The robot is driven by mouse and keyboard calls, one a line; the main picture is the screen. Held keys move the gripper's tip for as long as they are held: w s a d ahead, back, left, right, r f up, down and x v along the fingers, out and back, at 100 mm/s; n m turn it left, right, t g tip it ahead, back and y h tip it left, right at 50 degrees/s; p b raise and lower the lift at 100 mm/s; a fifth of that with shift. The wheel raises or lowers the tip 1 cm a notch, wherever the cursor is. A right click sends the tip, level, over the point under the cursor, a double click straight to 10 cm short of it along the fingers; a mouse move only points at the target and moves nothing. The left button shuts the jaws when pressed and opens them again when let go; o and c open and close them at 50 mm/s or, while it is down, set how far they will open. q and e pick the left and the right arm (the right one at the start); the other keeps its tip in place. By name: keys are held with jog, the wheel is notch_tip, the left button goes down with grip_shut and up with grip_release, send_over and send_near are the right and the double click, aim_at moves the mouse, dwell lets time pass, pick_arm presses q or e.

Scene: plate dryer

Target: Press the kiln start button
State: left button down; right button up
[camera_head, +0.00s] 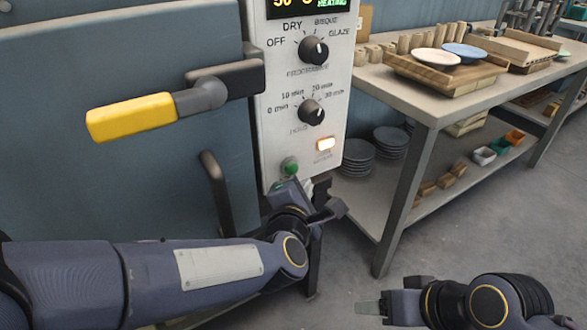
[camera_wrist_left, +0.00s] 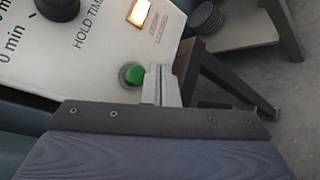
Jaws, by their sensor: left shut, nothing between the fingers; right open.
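The green round start button (camera_head: 290,166) sits low on the white kiln control panel (camera_head: 278,128). In the left wrist view the button (camera_wrist_left: 132,74) shows just left of my closed fingers. My left gripper (camera_head: 291,188) is shut and empty, just below the button in the head view; its fingertips also show in the left wrist view (camera_wrist_left: 161,84). I cannot tell whether they touch the button or the panel. My right gripper (camera_head: 372,307) is open and empty, low at the right over the floor, far from the panel.
A lit orange lamp (camera_head: 326,144) sits above the button, below two black dials. The kiln door has a yellow handle (camera_head: 132,117). A table (camera_head: 432,107) with pottery stands right; stacked plates (camera_head: 358,153) lie on its lower shelf.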

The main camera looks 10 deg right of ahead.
pick_arm(q)
jog(key=shift+s+d, duration=0.2)
jog(key=shift+s, duration=0.45)
jog(key=shift+s+d, duration=0.2)
jog(key=shift+s, duration=0.4)
